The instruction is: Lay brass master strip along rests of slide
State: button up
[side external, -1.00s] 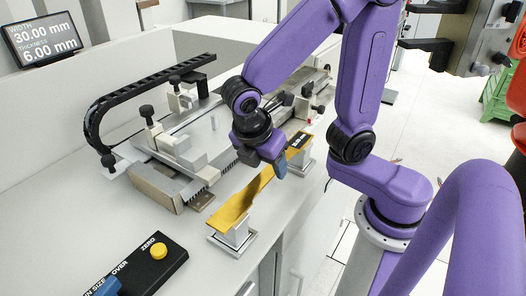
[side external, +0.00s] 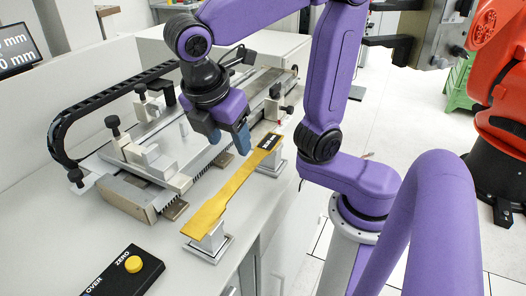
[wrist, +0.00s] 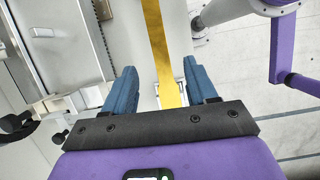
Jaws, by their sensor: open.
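The brass master strip (side external: 232,187) is a long yellow bar with wide ends and a dark label near its far end. It lies across a near stand (side external: 208,245) and a far stand (side external: 272,166). The slide (side external: 160,160) is a grey bench fixture with black knobs, left of the strip; its rests are hard to make out. My gripper (side external: 229,143) is open and empty, above the strip. In the wrist view, the strip (wrist: 159,45) runs between the blue fingers of my gripper (wrist: 158,68), below them.
A black cable chain (side external: 95,103) arches behind the slide. A black box with a yellow button (side external: 133,264) sits at the front of the bench. A red-orange machine (side external: 497,70) stands at the far right. Bare bench lies between the box and the near stand.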

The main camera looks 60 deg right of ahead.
jog(key=s+d+f+m+y, duration=0.4)
jog(key=s+d+f, duration=0.3)
jog(key=s+f, duration=0.2)
jog(key=shift+s+d+f+m, duration=0.2)
jog(key=shift+s+f+m, duration=0.15)
jog(key=shift+m, duration=0.15)
dwell(0.9)
